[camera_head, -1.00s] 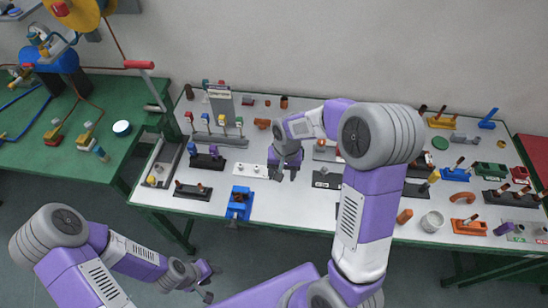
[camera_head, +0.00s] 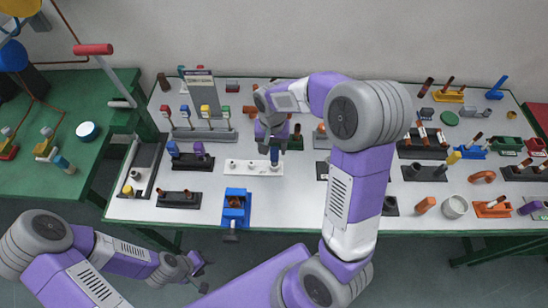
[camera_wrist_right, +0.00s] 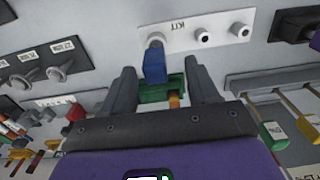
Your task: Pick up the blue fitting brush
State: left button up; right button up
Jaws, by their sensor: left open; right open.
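A blue upright piece, which looks like the blue fitting brush (camera_head: 275,156), stands at the right end of the white KIT holder (camera_head: 245,166). In the right wrist view the blue brush (camera_wrist_right: 155,66) stands at one end of the holder, between the lines of my fingers and just beyond their tips. My right gripper (camera_head: 271,146) is open over that end of the holder, and its fingers are apart from the brush. Any bristles are hidden. My left gripper (camera_head: 202,272) is open and empty, low in front of the bench.
A blue vise (camera_head: 236,207) stands in front of the holder at the bench edge. A black rack with blue and purple pieces (camera_head: 190,158) is to its left. The bench front between vise and right arm is bare.

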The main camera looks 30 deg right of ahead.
aim_at(275, 155)
jog(key=f, duration=0.1)
jog(key=f+b, duration=0.1)
jog(key=f, duration=0.3)
jog(key=shift+d+f, duration=0.2)
jog(key=shift+d, duration=0.2)
jog(key=shift+c, duration=0.2)
jog(key=shift+r, duration=0.1)
jog(key=c, duration=0.9)
